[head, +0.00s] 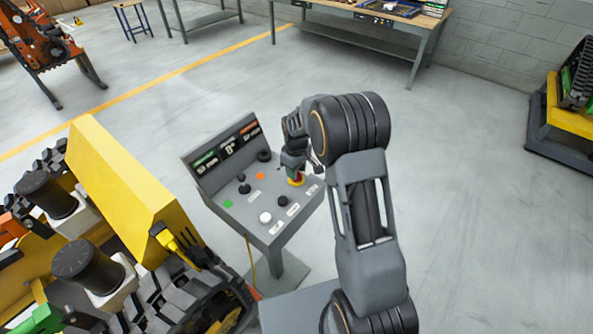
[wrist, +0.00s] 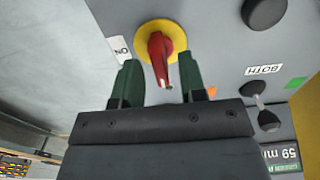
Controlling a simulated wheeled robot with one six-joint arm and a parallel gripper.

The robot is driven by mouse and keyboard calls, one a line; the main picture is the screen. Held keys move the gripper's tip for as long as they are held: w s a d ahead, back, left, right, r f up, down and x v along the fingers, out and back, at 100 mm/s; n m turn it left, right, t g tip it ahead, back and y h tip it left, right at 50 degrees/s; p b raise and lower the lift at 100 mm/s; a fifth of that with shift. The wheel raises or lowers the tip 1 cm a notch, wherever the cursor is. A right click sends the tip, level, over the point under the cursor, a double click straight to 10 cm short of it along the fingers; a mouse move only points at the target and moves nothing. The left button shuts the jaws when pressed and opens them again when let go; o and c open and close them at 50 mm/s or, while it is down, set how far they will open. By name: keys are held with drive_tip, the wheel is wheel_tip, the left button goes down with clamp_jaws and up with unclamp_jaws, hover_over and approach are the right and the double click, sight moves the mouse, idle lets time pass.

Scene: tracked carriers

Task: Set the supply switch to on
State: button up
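The supply switch (wrist: 160,52) is a red rotary handle on a round yellow plate, on the grey control panel (head: 252,210). In the wrist view its handle runs roughly up and down the picture, and a white "ON" label (wrist: 120,50) sits left of the plate. My gripper (wrist: 158,72) is open, with one dark green finger on each side of the handle's near end. I see gaps on both sides, so the fingers do not look closed on it. In the head view the switch (head: 296,180) is at the panel's far right, partly hidden by my gripper (head: 293,163).
The panel also bears a black knob (wrist: 264,12), a small lever (wrist: 263,115), a white button (head: 265,217) and a sloped display board (head: 225,153). A yellow tracked carrier (head: 115,185) stands close on the left.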

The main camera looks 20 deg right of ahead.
drive_tip(key=shift+f, duration=0.7)
clamp_jaws()
